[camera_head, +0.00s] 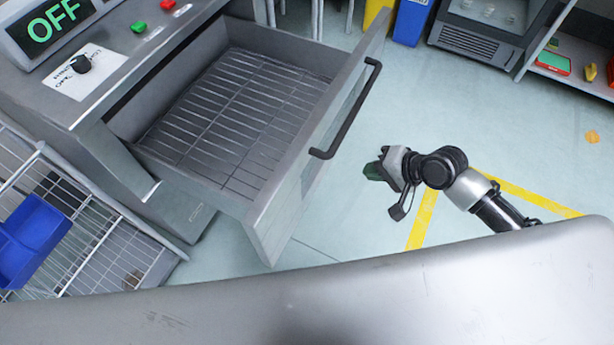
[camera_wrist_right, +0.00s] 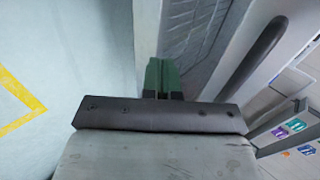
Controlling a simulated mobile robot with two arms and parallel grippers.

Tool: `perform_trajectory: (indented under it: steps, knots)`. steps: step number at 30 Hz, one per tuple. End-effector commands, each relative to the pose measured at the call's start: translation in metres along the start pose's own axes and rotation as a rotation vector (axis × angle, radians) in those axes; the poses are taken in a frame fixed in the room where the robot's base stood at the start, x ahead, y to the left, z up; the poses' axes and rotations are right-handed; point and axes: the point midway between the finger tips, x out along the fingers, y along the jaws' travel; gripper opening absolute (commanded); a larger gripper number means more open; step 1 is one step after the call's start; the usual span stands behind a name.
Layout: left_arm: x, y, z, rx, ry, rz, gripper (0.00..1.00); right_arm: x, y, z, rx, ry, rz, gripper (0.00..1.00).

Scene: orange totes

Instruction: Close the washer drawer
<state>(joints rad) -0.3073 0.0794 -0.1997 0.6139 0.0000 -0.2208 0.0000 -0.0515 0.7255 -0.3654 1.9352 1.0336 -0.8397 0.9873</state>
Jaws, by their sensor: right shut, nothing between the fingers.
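The washer drawer (camera_head: 283,222) is pulled out of the grey washer (camera_head: 110,70) in the head view, with a wire rack inside and no items on it. Its front panel carries a dark bar handle (camera_head: 347,110). My right gripper (camera_head: 372,172) is shut and empty, to the right of the drawer front and apart from the handle in the head view. In the right wrist view its green fingertips (camera_wrist_right: 162,75) are together, pointing toward a grey panel edge, with the dark handle (camera_wrist_right: 252,58) to their right. I cannot tell if they touch anything. My left gripper is not in view.
A wire rack cart (camera_head: 95,250) with a blue bin (camera_head: 33,238) stands at the left. A blue container (camera_head: 411,22), a dark-fronted appliance (camera_head: 478,40) and a shelf (camera_head: 575,70) are at the back.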

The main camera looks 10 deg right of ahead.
Motion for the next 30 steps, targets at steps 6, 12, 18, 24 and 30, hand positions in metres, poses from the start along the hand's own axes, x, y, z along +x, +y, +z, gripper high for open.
perform_trajectory:
  steps: [6,12,18,24,30]
  knots:
    - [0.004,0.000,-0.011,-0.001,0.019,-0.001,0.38,0.007,-0.009,0.007,0.013,-0.028,-0.013,0.00]
    - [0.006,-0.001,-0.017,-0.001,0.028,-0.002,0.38,0.046,-0.010,0.008,0.013,-0.027,-0.015,0.00]
    - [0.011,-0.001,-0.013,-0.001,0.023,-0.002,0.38,0.089,-0.010,0.009,0.012,-0.026,-0.014,0.00]
    - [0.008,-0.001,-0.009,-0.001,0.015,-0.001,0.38,0.113,-0.028,0.009,0.008,-0.024,-0.014,0.00]
    - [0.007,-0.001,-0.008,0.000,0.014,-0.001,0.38,0.124,-0.036,0.009,0.009,-0.024,-0.012,0.00]
